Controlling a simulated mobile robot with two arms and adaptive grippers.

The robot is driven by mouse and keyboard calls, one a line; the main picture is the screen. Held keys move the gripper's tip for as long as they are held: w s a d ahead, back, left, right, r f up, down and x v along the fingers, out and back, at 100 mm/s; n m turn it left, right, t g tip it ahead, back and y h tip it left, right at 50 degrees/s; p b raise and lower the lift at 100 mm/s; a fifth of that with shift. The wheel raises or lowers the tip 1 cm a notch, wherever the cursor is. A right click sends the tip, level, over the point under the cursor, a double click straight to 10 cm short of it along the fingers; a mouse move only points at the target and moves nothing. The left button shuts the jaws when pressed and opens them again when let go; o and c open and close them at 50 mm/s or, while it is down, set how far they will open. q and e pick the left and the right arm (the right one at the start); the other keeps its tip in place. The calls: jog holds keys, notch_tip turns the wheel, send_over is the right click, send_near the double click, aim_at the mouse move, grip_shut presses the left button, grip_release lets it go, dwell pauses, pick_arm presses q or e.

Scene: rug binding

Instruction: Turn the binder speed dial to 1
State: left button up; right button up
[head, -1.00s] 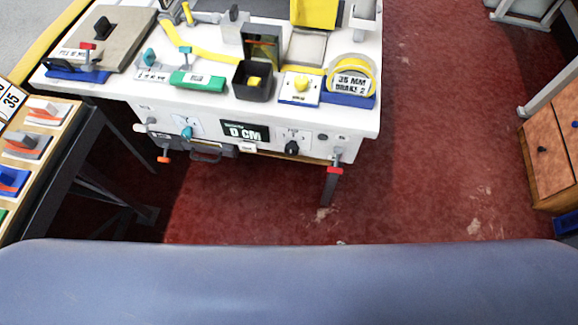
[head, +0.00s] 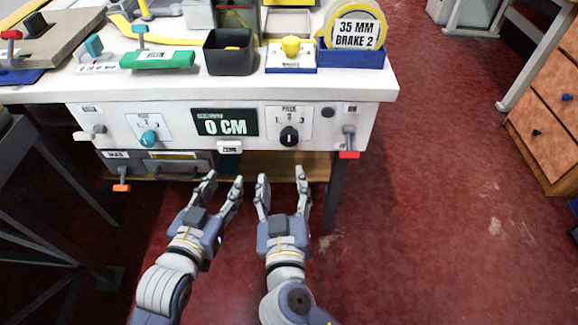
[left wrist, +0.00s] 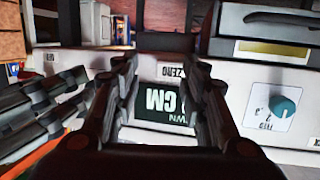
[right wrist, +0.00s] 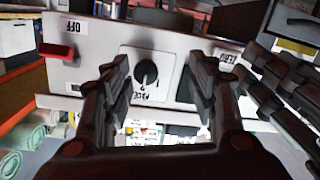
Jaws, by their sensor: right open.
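A black dial (head: 289,136) sits on the white front panel (head: 350,122), on a plate that seems to read PACE, with numbers around it. Its pointer seems to point up toward the 2. The dial also shows upside down in the right wrist view (right wrist: 146,72). A teal dial (head: 149,138) on another numbered plate sits further left; it shows in the left wrist view (left wrist: 284,106). My right gripper (head: 281,176) is open and empty, below and in front of the black dial. My left gripper (head: 224,178) is open and empty beside it, below the display.
A display (head: 224,122) reading 0 CM lies between the dials, with a small ZERO button (head: 229,148) below. A red-tipped lever (head: 349,142) is at right. On the table top are a black bin (head: 229,55), a yellow knob (head: 291,46) and a tape roll (head: 356,25).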

aim_at(289, 140)
jog(key=shift+m+t+h, duration=0.5)
jog(key=shift+m+t, duration=0.1)
jog(key=shift+m, duration=0.3)
jog(key=w+r, duration=0.1)
jog(key=w, duration=0.1)
jog(key=w+r+b, duration=0.1)
jog(key=w, duration=0.2)
jog(key=w+d+r, duration=0.1)
jog(key=w, duration=0.1)
jog(key=shift+w+r+b, duration=0.1)
jog(key=shift+w+b, duration=0.25)
jog(key=shift+b, duration=0.05)
pick_arm(q)
jog(key=shift+s+d+r+t+h, duration=0.15)
jog(key=shift+r+t, duration=0.25)
jog(key=shift+r, duration=0.55)
jog(key=shift+s+r+t+h, duration=0.15)
jog(key=shift+r+t, duration=0.25)
jog(key=shift+r, duration=0.55)
jog(key=shift+s+d+r+t+h, duration=0.15)
jog(key=shift+r+t, duration=0.25)
jog(key=shift+r, duration=0.55)
pick_arm(e)
jog(key=shift+w, duration=0.7)
pick_arm(q)
jog(key=shift+w+a, duration=0.1)
pick_arm(e)
jog(key=shift+c, duration=0.3)
jog(key=c, duration=1)
